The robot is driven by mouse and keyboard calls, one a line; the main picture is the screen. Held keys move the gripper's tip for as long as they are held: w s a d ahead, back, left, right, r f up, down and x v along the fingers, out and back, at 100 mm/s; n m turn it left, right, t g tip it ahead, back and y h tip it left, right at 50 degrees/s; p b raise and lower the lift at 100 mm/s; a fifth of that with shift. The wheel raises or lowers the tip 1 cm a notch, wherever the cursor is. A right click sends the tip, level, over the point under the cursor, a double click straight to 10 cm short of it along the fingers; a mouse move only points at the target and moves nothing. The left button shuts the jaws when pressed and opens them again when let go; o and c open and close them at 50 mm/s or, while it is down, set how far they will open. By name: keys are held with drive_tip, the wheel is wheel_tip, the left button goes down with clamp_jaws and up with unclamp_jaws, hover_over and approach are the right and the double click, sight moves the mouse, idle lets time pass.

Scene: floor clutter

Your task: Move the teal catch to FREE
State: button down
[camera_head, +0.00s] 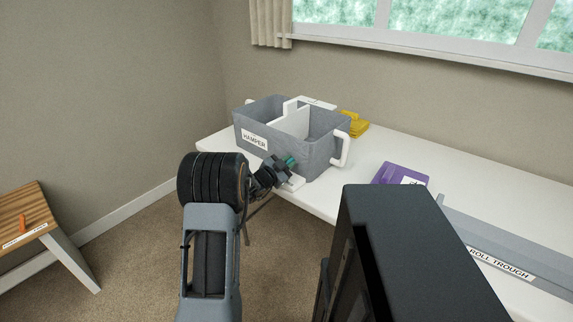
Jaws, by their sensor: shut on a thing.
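The teal catch (291,161) shows as a small teal piece at the front of the grey hamper, just above the white table's edge. My gripper (284,164) is at the catch and shut on it. The gripper and my wrist hide part of the catch and its mounting. A white plate (294,183) shows just below the gripper; any FREE marking on it is not readable. The grey box labelled HAMPER (249,137) stands behind my gripper, with a white divider and a white side handle.
A white table (375,149) runs along the wall. A yellow cloth-like item (353,124) lies behind the hamper. A purple item (402,173) and a grey trough labelled ROLL TROUGH (520,247) are to the right. A wooden-topped stool (27,214) with an orange lever stands at the left.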

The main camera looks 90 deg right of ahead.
drive_tip(key=c, duration=1.1)
unclamp_jaws()
drive_tip(key=v, duration=1.3)
drive_tip(key=shift+w+a, duration=0.25)
drive_tip(key=shift+a, duration=0.05)
